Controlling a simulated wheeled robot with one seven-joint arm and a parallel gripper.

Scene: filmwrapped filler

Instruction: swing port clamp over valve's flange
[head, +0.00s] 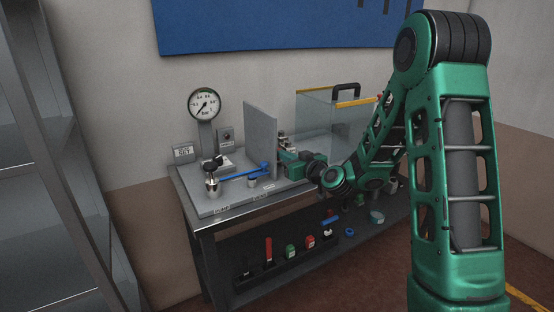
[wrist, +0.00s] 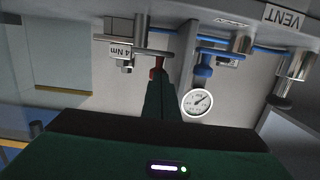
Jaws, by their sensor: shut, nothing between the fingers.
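My gripper (wrist: 158,82) is shut and empty, its green fingers meeting close to the clamp hardware in the wrist view. A metal fitting with a cross plate and a nut (wrist: 128,62), beside a "4 Nm" label (wrist: 119,51), looks like the port clamp; whether it lies over the flange I cannot tell. A small red part (wrist: 156,72) shows at my fingertips; contact is unclear. A blue valve part (wrist: 203,70) hangs on a metal fitting to the right. In the head view my gripper (head: 282,156) is beside metal hardware (head: 283,139), partly hidden by my arm.
A grey upright panel (head: 261,135) stands left of my gripper. The bench (head: 205,221) carries a pressure gauge (head: 204,105), a blue line (head: 240,173) and a clear box (head: 318,110). A lower shelf holds several small tools. Metal shelving (head: 45,170) stands at far left.

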